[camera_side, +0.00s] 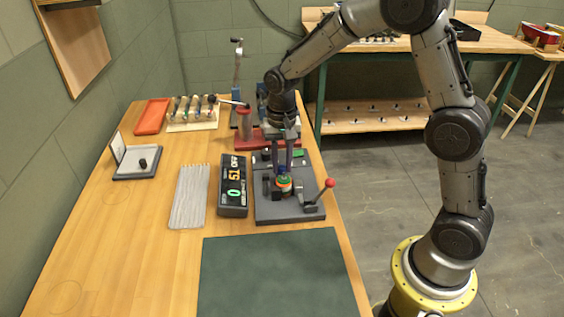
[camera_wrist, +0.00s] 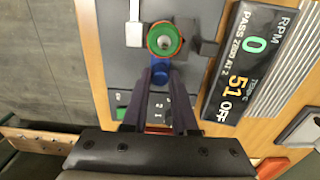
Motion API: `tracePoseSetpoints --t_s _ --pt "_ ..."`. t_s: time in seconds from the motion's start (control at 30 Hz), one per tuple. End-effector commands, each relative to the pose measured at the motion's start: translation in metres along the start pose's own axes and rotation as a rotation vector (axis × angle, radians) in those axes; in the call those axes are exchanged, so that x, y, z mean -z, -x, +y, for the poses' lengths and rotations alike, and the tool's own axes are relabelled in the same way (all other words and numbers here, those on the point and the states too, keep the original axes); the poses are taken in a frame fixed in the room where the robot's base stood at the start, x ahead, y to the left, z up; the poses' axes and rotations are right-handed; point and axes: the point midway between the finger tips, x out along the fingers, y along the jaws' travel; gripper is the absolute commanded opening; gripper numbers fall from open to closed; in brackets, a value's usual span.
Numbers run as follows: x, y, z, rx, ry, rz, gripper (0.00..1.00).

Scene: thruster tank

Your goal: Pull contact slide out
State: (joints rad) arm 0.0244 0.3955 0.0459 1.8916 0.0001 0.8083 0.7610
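A small round thruster unit (camera_wrist: 164,40) with a green ring, an orange-red ring and a grey centre sits on the dark fixture plate (camera_wrist: 190,12). A blue round part (camera_wrist: 160,72) is close beside it in the wrist view. My gripper (camera_wrist: 160,78) points down at the fixture, its two dark fingers apart with the blue part between their tips. I cannot tell whether they touch it. A dark block (camera_wrist: 203,44) stands right of the rings, and a pale metal piece (camera_wrist: 134,32) left. I cannot tell which part is the contact slide. In the side view, my gripper (camera_side: 282,165) is directly above the thruster.
A red-knobbed lever (camera_side: 328,184) rises at the fixture's right side. A display box (camera_side: 233,188) reading 0 and 51 OFF stands to the left, beside a grey ribbed tray (camera_side: 189,197). A red-based press (camera_side: 246,120) stands behind. The green mat (camera_side: 275,270) in front is clear.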

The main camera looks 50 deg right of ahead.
Motion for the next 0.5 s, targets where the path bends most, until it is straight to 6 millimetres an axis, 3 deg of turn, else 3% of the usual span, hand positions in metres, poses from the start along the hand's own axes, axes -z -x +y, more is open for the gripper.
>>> tracePoseSetpoints --t_s 0.03,0.1,0.5 --pt "0.0 0.0002 0.0 0.0 0.0 0.0 0.1" --pt "0.0 0.0002 0.0 0.0 0.0 0.0 0.0" --pt "0.0001 0.0005 0.0001 0.0 0.0 0.0 0.0"
